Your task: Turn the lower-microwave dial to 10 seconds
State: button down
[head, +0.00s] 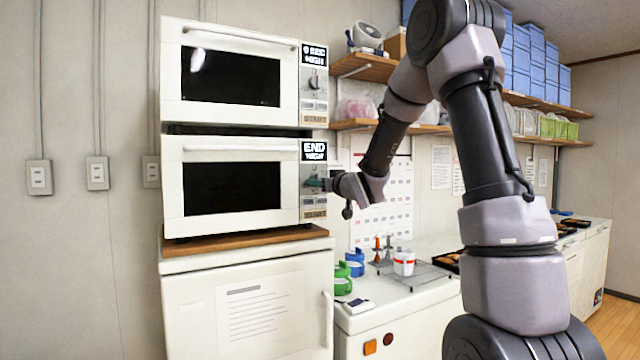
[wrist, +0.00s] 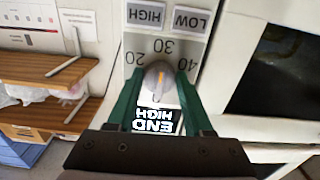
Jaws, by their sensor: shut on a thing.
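The lower microwave (head: 172,188) is white with a dark window and shows END over HIGH on its display (head: 314,150). Its dial is hidden behind my gripper (head: 322,184) in the head view. In the wrist view, the grey dial (wrist: 161,82) with an orange line sits between the green fingers of my gripper (wrist: 160,88), which are shut on it. The numbers 20, 30 and 40 show around the dial; the 10 mark is hidden. I cannot tell which end of the orange line is the pointer.
The upper microwave (head: 172,75) stands above the lower one, its display (head: 314,54) reading 0 SEC HIGH. HIGH (wrist: 146,14) and LOW (wrist: 191,20) buttons lie beside the dial. Wooden shelves (head: 370,68) and a counter with cups (head: 403,263) are to the right.

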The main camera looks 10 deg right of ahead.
jog(key=n, duration=2.3)
jog(key=shift+d+r, duration=0.15)
jog(key=shift+r, duration=0.15)
jog(key=shift+n, duration=0.3)
jog(key=shift+c, duration=1.6)
grip_release()
